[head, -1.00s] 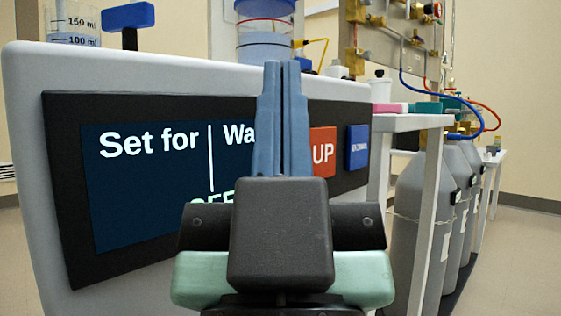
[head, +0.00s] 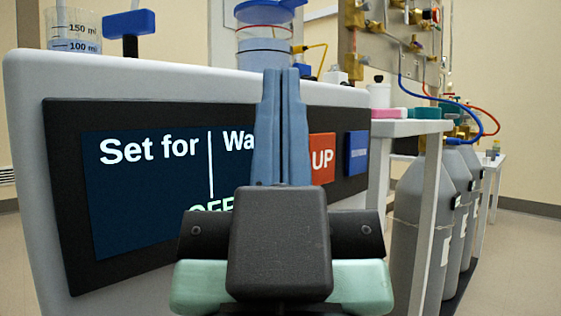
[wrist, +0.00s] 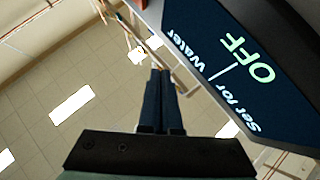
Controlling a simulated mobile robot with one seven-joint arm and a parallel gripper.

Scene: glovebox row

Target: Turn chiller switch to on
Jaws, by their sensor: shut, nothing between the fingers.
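The chiller (head: 200,78) is a pale grey box with a black front panel. Its dark blue display (head: 140,200) reads "Set for", "Wa..." and a partly hidden green "OFF". The wrist view shows the display (wrist: 262,40) with "Set for", "Water" and a full "OFF". A red "UP" button (head: 322,158) and a blue button (head: 358,152) with unreadable lettering sit right of the display. My gripper (head: 281,72) is shut and empty, its blue fingers pointing forward in front of the panel. It hides the panel between display and red button. I cannot tell whether the fingertips touch anything.
On top of the chiller stand a beaker (head: 73,32), a blue T-shaped handle (head: 128,30) and a clear vessel with a blue lid (head: 264,40). To the right are a white bench (head: 412,127) and grey gas cylinders (head: 415,205). Open floor (head: 520,240) lies at far right.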

